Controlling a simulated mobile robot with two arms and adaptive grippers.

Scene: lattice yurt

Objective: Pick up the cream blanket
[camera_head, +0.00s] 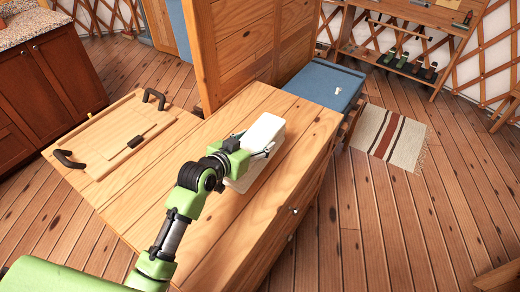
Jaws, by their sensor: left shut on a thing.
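The cream blanket (264,132) is a folded, off-white bundle over the top of the wooden cabinet (220,220). My left gripper (262,152) is shut on the blanket at its near side, with the green and black wrist hiding part of it. I cannot tell whether the blanket touches the cabinet top or is a little above it. My right gripper is not in view.
A wooden tray (100,170) with black handles lies left of the blanket. A tall wooden panel (235,45) rises behind. A blue-topped unit (325,82) stands beyond the cabinet. A striped rug (388,137) lies on open floor at right.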

